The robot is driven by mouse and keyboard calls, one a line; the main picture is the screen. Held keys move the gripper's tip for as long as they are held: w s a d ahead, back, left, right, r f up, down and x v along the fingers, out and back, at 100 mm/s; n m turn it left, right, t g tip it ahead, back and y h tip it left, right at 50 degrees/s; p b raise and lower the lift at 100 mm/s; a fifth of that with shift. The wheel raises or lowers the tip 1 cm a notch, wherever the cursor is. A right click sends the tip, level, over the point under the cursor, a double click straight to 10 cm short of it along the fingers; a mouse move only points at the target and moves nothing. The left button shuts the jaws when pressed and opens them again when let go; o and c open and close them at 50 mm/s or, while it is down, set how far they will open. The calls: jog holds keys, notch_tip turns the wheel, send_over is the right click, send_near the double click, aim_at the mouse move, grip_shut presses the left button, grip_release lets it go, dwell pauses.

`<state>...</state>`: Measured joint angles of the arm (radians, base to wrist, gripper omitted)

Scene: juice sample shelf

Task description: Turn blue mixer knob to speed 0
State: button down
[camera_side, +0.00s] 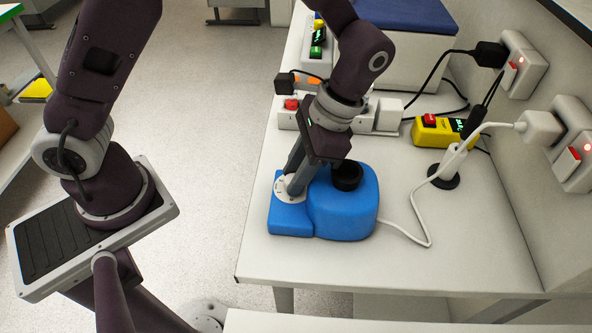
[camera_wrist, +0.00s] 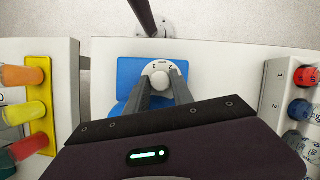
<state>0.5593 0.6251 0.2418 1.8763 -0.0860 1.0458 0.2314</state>
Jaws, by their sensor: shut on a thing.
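The blue mixer (camera_side: 345,212) stands near the front left of the white table, with a black round cup-like part on its top. Its white dial (camera_side: 288,191) is on the lower flat part at the left. In the wrist view the blue mixer (camera_wrist: 130,72) shows the dial's light grey knob (camera_wrist: 160,80) with marks "1" and "2" on the plate's far rim. My gripper (camera_side: 292,184) reaches down from above; in the wrist view its fingers (camera_wrist: 160,82) are shut on the knob, one on each side. The knob's exact setting cannot be told.
A white power strip (camera_side: 375,118) with a red switch and a yellow box (camera_side: 443,131) stand behind the mixer. A white cable (camera_side: 415,235) runs from the mixer's right side. Colored sample bottles sit at left (camera_wrist: 22,112) and right (camera_wrist: 302,108) in the wrist view.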

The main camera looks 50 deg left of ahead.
jog(key=c, duration=1.1)
grip_release()
jog(key=m, duration=0.1)
jog(key=m+t+y, duration=0.1)
jog(key=m, duration=0.2)
jog(key=shift+s+d+m, duration=0.15)
jog(key=shift+d+m, duration=0.1)
jog(key=shift+m, duration=0.15)
jog(key=shift+m+t+y, duration=0.3)
jog(key=shift+m+t, duration=0.1)
jog(key=shift+m, duration=0.2)
jog(key=v, duration=0.5)
jog(key=a+v, duration=0.1)
jog(key=v, duration=0.1)
jog(key=shift+d+r, duration=0.1)
jog(key=shift+r, duration=0.25)
jog(key=s+a+r+t, duration=0.1)
jog(key=a+r+t, duration=0.2)
jog(key=a, duration=0.3)
jog(key=s+a+r+t, duration=0.1)
jog(key=a+r+t, duration=0.3)
jog(key=a, duration=0.2)
jog(key=s+a+r+t, duration=0.1)
jog(key=a+r+t, duration=0.3)
jog(key=a, duration=0.2)
jog(key=shift+s+a+r+n, duration=0.2)
jog(key=shift+a+n, duration=0.05)
jog(key=shift+n, duration=0.05)
